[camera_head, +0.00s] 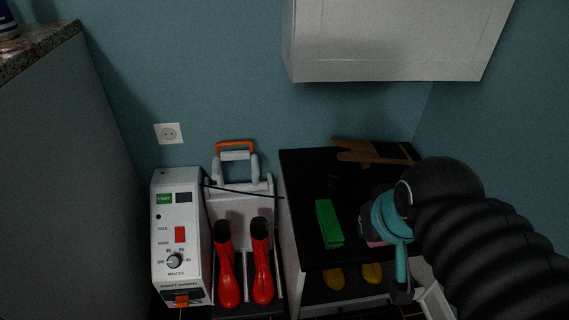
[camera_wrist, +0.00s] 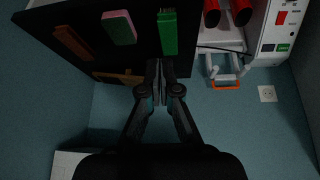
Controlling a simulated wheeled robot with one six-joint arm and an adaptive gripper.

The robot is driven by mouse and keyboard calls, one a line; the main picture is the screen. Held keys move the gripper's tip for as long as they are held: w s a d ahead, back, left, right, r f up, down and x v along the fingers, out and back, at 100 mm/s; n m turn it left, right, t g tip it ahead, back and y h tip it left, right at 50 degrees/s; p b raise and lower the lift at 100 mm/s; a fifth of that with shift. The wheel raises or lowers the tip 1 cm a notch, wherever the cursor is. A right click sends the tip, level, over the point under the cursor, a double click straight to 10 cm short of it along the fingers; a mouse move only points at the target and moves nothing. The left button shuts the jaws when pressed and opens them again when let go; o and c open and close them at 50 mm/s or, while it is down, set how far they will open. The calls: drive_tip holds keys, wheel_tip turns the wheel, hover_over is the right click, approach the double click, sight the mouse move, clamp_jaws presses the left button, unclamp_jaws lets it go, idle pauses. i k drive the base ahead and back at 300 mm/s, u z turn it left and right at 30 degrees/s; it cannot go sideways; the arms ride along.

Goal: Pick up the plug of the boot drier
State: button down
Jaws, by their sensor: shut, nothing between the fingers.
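The boot drier (camera_head: 178,215) stands on the floor at the left, a white control box with a dial beside a rack holding red boots. Its upper part also shows upside down at the top right of the wrist view (camera_wrist: 280,25). A thin black cord (camera_head: 245,191) crosses the rack towards the black-topped cabinet. I cannot make out a plug for certain in either view. My gripper (camera_wrist: 160,70) is shut and empty, over the cabinet top near the green block. In the head view my gripper (camera_head: 388,220) is right of the drier, its fingertips unclear.
The black cabinet top (camera_head: 300,175) carries a green block (camera_head: 328,223), a pink block (camera_wrist: 118,26) and brown brushes (camera_head: 370,152). Yellow items (camera_head: 335,278) sit on its lower shelf. A wall socket (camera_head: 168,132) is above the drier. A white wall cupboard (camera_head: 390,40) hangs overhead.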

sight(333, 180)
drive_tip(key=z, duration=2.55)
drive_tip(key=k, duration=1.3)
drive_tip(key=u, duration=1.65)
drive_tip(key=i, duration=0.5)
drive_tip(key=z, duration=0.05)
